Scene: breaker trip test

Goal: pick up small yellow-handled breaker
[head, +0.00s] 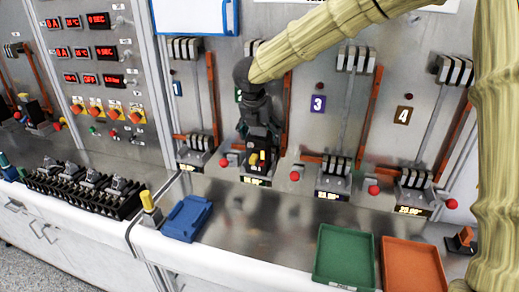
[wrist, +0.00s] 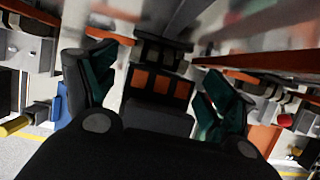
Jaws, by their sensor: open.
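A small upright piece with a yellow handle (head: 148,201) stands on the counter's front edge, left of the blue tray. A yellow shape also shows at the left edge of the wrist view (wrist: 16,126). My gripper (head: 259,150) is well to the right of that piece, in front of the second panel station. Small yellow patches show at its fingers; I cannot tell what they belong to. In the wrist view my fingers (wrist: 153,95) are apart, with a dark block bearing orange squares (wrist: 158,85) between or behind them. Contact with it cannot be told.
A blue tray (head: 187,218), a green tray (head: 345,257) and an orange tray (head: 412,268) lie on the metal counter. Stations with red-knobbed levers line the panel behind. A row of black breakers (head: 83,187) is at left. The counter's middle is clear.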

